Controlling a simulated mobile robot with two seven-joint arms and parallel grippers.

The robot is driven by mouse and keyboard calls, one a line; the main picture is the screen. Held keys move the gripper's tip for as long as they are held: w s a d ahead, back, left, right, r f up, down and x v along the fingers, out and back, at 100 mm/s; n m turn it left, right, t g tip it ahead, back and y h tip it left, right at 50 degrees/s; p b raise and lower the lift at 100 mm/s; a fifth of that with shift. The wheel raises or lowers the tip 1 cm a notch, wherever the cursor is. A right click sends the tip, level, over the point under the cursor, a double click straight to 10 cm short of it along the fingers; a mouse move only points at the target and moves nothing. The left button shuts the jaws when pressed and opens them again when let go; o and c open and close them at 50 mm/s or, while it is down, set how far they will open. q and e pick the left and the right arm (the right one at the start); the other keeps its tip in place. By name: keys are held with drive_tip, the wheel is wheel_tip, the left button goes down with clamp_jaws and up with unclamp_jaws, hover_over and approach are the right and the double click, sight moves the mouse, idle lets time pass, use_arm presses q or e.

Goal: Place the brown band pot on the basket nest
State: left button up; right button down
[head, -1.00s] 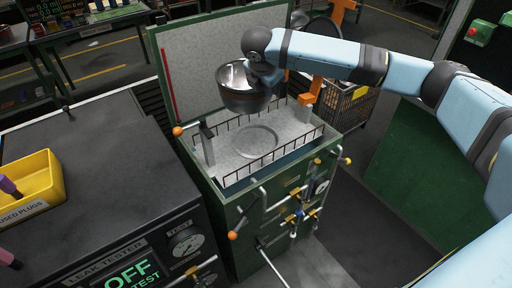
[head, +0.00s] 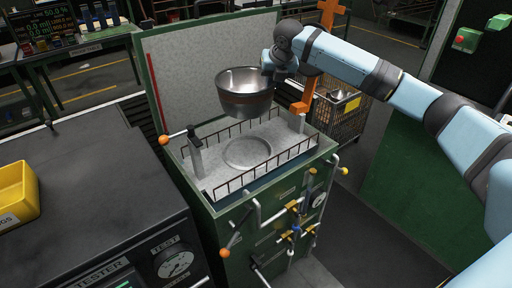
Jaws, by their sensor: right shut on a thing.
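The brown band pot (head: 244,92) is a steel bowl with a brown band around it. It hangs upright above the basket, apart from it. My right gripper (head: 270,72) is shut on the pot at its right rim; the fingertips are mostly hidden. The basket nest (head: 247,154) is a round ring mark on the light floor of a wire-railed basket on top of the green machine. The pot is above the back part of the nest. My left gripper is not in view.
A raised lid panel (head: 208,72) stands behind the basket. The leak tester bench (head: 90,180) with a yellow bin (head: 18,192) is at left. A wire cart (head: 340,110) stands behind right.

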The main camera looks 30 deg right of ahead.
wheel_tip(320, 180, down, 19)
drive_tip(key=shift+r+b, duration=0.1)
drive_tip(key=shift+b, duration=0.75)
drive_tip(key=c, duration=1.4)
unclamp_jaws()
drive_tip(key=shift+f, duration=0.25)
drive_tip(key=shift+o, duration=1.4)
drive_tip(key=shift+s, duration=0.1)
